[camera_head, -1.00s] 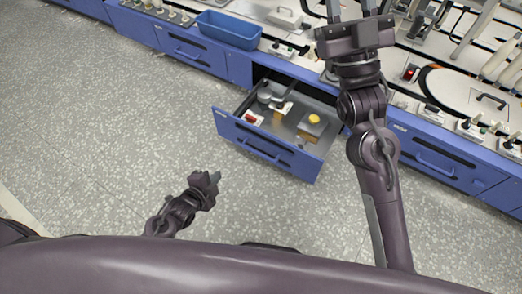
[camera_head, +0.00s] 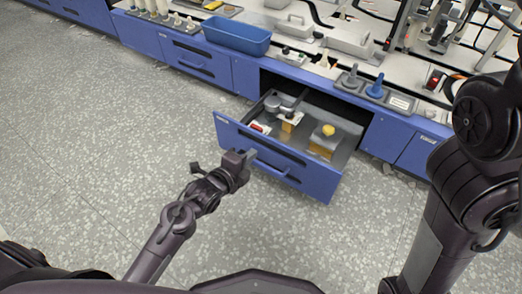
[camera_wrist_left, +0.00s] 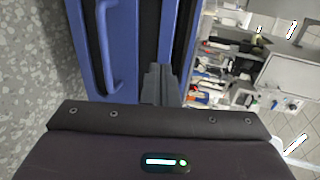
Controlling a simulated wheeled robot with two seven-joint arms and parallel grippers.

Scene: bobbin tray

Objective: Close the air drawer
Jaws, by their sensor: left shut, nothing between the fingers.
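The blue drawer (camera_head: 316,182) is pulled out of the bench in the head view, with its inside showing. Its front has a dark slot and a blue bar handle (camera_head: 270,169). My left gripper (camera_head: 246,158) is shut and empty, close in front of the left part of the drawer front. In the left wrist view its closed fingers (camera_wrist_left: 158,86) point at the blue front (camera_wrist_left: 88,60), with the handle (camera_wrist_left: 106,50) to their left. I cannot tell whether the fingertips touch it. My right arm shows at the right edge; its gripper is out of view.
The drawer holds a yellow-topped item (camera_head: 328,131), a red item (camera_head: 260,127) and grey round pieces (camera_head: 279,104). A blue bin (camera_head: 236,36) and bobbins stand on the bench above. The speckled floor in front is clear.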

